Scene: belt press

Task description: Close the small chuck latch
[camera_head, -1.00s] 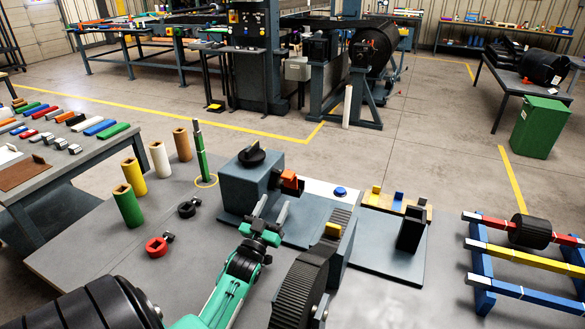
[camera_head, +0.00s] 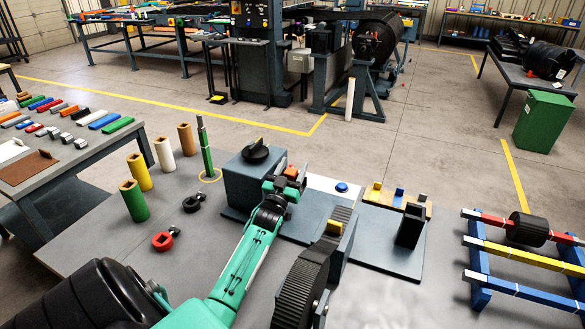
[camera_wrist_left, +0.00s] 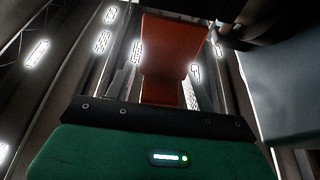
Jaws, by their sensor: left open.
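The orange-red latch (camera_head: 292,172) sticks out from the right side of the blue-grey chuck block (camera_head: 243,186), which has a black knob (camera_head: 255,152) on top. My left gripper (camera_head: 289,167) is open at the latch, with a fingertip on either side of it. In the left wrist view the orange-red latch (camera_wrist_left: 172,60) stands between the two grey fingers, with a gap showing beside it. I cannot tell whether a finger touches it. The latch's lower part is hidden behind the gripper. My right gripper is not in view.
A black ribbed wheel (camera_head: 301,285) stands just right of my left arm. A black block (camera_head: 410,226) stands farther right.

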